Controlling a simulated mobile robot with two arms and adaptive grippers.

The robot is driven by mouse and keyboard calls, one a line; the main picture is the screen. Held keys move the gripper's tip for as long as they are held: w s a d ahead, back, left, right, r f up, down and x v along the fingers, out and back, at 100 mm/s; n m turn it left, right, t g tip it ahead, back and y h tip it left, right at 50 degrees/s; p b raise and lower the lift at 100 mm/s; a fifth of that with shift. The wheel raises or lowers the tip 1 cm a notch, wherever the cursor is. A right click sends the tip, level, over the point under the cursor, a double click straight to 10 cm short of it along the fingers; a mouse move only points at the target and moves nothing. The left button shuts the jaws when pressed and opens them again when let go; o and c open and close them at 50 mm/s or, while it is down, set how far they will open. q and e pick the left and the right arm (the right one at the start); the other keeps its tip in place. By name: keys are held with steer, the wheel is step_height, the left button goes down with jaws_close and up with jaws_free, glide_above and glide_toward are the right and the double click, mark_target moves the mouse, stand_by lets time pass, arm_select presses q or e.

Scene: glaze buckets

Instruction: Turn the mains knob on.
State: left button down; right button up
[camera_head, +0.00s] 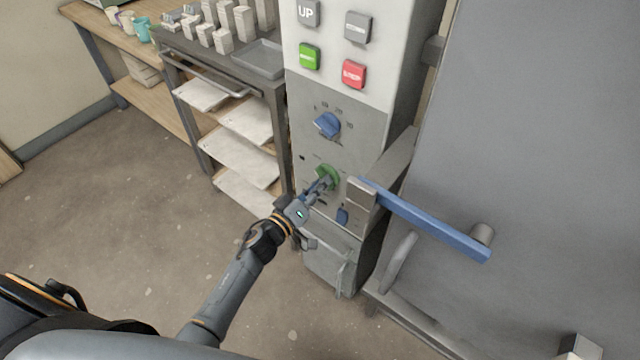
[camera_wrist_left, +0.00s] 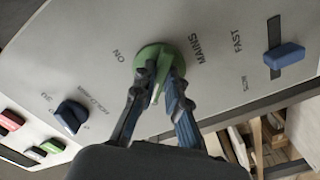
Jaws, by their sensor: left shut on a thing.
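The mains knob is green and round (camera_head: 327,173), on the grey control panel (camera_head: 357,136) in the head view. In the left wrist view the green knob (camera_wrist_left: 155,56) sits between the printed words ON and MAINS. My left gripper (camera_head: 323,184) reaches the knob, and its two fingers (camera_wrist_left: 157,88) are shut on the knob's raised grip. The fingers hide part of the grip, so I cannot tell clearly which way the knob points. My right gripper is not in view.
A blue dial (camera_head: 327,125) sits above the knob, and a blue slider (camera_wrist_left: 284,56) shows in the wrist view. A long blue door handle (camera_head: 430,222) juts out right of the knob. A shelf rack (camera_head: 192,120) stands to the left. The floor in front is clear.

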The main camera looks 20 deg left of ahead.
arm_select(q)
steer(key=m, duration=0.6)
steer(key=m+b, duration=0.1)
steer(key=m, duration=1)
steer(key=shift+w+a+m, duration=0.1)
steer(key=shift+a+m, duration=0.15)
steer(key=shift+m, duration=0.05)
stand_by(0.4)
steer(key=c, duration=1.4)
jaws_free()
steer(key=shift+o, duration=0.2)
